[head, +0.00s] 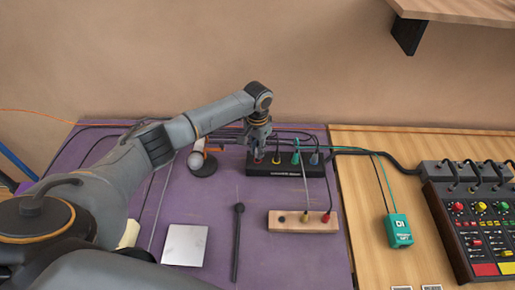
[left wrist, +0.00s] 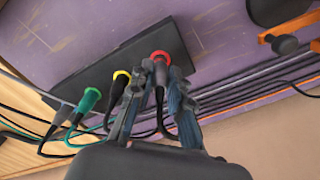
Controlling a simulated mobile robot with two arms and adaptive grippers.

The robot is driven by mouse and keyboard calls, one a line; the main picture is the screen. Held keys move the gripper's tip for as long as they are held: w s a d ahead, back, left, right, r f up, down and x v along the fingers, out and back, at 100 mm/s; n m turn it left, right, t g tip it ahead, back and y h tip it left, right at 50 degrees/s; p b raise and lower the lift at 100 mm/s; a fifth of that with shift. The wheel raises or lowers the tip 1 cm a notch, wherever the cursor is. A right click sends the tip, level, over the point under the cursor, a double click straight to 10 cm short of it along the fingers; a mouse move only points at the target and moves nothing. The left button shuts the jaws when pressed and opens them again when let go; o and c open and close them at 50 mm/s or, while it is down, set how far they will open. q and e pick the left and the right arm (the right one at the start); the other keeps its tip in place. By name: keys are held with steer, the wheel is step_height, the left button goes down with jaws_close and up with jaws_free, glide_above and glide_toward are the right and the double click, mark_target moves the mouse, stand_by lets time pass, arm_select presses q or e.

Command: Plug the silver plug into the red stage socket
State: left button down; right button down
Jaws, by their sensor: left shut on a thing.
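The black stage box (head: 285,170) lies on the purple mat, with a row of colour-ringed sockets on it. My left gripper (head: 259,152) is over its left end, pointing down at the red socket (head: 258,161). In the left wrist view, my left gripper (left wrist: 158,80) is shut on the silver plug (left wrist: 160,76), which looks dark grey here and trails a black cable. The plug's tip is at the red-ringed socket (left wrist: 160,55). The fingers partly hide it, so I cannot tell how deep it sits. My right gripper is not in view.
Beside the red socket are a yellow-ringed socket (left wrist: 122,74) and a green plug (left wrist: 90,98), close to one finger. A wooden block (head: 290,226) with plugs, a black stick (head: 237,245), a silver plate (head: 185,245) and a teal DI box (head: 398,230) lie nearer.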

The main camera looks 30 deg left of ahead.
arm_select(q)
steer(key=shift+f+b, duration=0.45)
steer(key=shift+f, duration=0.45)
steer(key=shift+f, duration=0.25)
steer(key=c, duration=1.2)
jaws_free()
steer(key=shift+o, duration=0.2)
step_height(320, 180, up, 12)
steer(key=shift+r, duration=0.1)
